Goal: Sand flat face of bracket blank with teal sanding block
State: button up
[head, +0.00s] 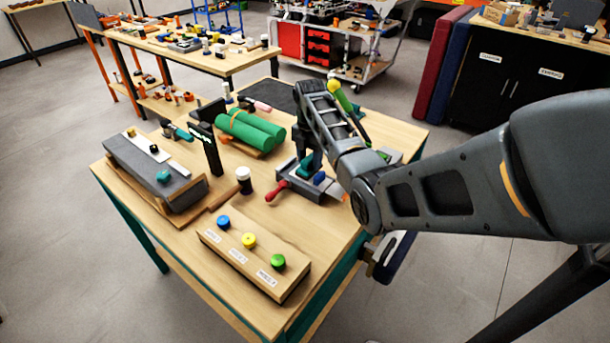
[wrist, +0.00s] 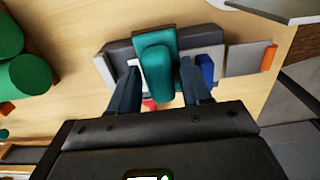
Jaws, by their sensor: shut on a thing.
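My gripper (head: 305,158) is over the grey vise (head: 292,180) on the wooden bench. In the wrist view, its two dark fingers (wrist: 158,72) are shut on the teal sanding block (wrist: 157,50), one on each side. The block also shows in the head view (head: 307,169), just below the fingers. It lies over the vise (wrist: 120,47), across its middle. Whether it touches the surface beneath cannot be told. The bracket blank is not clearly visible; the block and fingers cover the middle of the vise.
The vise has a red handle (head: 276,191). A small blue part (head: 319,178) is beside the block. Green rolls (head: 250,131) lie behind left, a dark white-capped jar (head: 244,180) stands left, and a button box (head: 250,255) sits in front. Bare wood lies between the box and vise.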

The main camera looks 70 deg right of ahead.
aim_at(302, 172)
jog(key=shift+s+d, duration=0.1)
jog(key=shift+d, duration=0.45)
jog(key=shift+a, duration=0.1)
jog(key=shift+a+r+p, duration=0.15)
jog(key=shift+a+p, duration=0.35)
jog(key=shift+p, duration=0.05)
jog(key=shift+w+a+f, duration=0.1)
jog(key=shift+w+a, duration=0.05)
jog(key=shift+a, duration=0.3)
jog(key=shift+w+a+f, duration=0.1)
jog(key=shift+w+a, duration=0.05)
jog(key=shift+a, duration=0.25)
jog(key=shift+w+a, duration=0.2)
jog(key=shift+a, duration=0.55)
jog(key=shift+a, duration=0.15)
jog(key=shift+w+a, duration=0.25)
jog(key=shift+a, duration=0.65)
